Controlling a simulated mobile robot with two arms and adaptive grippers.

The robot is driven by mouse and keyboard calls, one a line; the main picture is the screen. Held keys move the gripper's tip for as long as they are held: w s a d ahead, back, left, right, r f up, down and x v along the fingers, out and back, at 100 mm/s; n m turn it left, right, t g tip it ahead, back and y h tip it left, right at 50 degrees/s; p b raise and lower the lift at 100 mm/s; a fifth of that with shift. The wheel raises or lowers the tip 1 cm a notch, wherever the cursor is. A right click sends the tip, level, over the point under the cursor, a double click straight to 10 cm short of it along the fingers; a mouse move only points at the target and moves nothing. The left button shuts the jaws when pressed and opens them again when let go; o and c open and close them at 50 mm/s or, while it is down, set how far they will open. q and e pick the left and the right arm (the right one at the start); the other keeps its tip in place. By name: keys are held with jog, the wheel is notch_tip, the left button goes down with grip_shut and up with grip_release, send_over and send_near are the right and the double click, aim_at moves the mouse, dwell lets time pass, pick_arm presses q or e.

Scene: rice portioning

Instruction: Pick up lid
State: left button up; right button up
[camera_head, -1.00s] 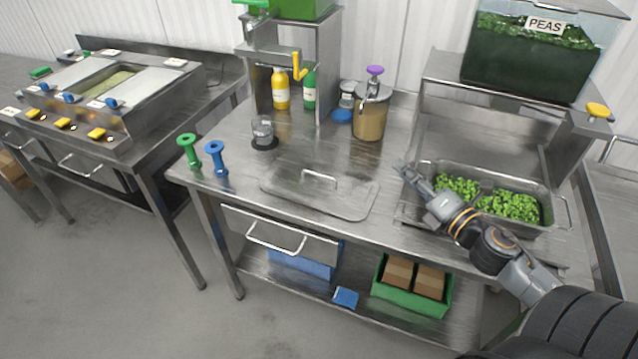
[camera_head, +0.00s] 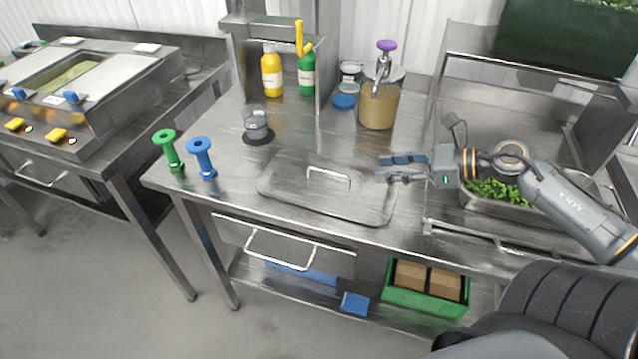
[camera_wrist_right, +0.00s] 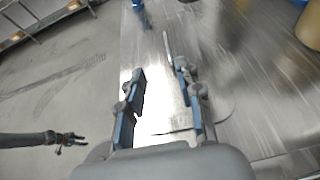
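The flat steel lid (camera_head: 300,200) with a raised bar handle (camera_head: 328,172) lies on the steel table in the head view. My right gripper (camera_head: 382,168) is just right of the handle, over the lid's right side, with fingers pointing left. In the right wrist view its two blue-padded fingers (camera_wrist_right: 158,90) are apart, with nothing held between them. Part of the lid (camera_wrist_right: 218,108) shows below the fingers there. My left gripper (camera_wrist_right: 74,139) shows small at the left of the wrist view, its fingers apart and empty; it is out of the head view.
The pan of peas (camera_head: 500,192) is right of the lid, partly hidden by my right arm. A lidded brown container (camera_head: 378,105) with a purple-topped pump stands behind. Blue (camera_head: 202,158) and green (camera_head: 168,150) spools stand left. A small clear jar (camera_head: 256,127) is behind left.

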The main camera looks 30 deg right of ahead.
jog(key=shift+w+f+b, duration=0.15)
jog(key=shift+f+b, duration=0.2)
jog(key=shift+f, duration=0.35)
jog(key=shift+w+f, duration=0.25)
jog(key=shift+w, duration=0.1)
send_near(328, 171)
jog(key=b+x, duration=0.1)
jog(key=x, duration=0.3)
jog(key=shift+s+f, duration=0.1)
jog(key=shift+f, duration=0.1)
jog(key=shift+w+a+f, duration=0.2)
jog(key=shift+w+a, duration=0.1)
jog(key=shift+w, duration=0.05)
jog(key=shift+p+x, duration=0.45)
jog(key=shift+x, duration=1.65)
pick_arm(q)
jog(key=shift+s+f, duration=0.45)
jog(key=shift+f, duration=0.35)
pick_arm(e)
jog(key=shift+w+a+f, duration=0.15)
jog(key=shift+w+f, duration=0.1)
jog(key=shift+w, duration=0.2)
grip_shut()
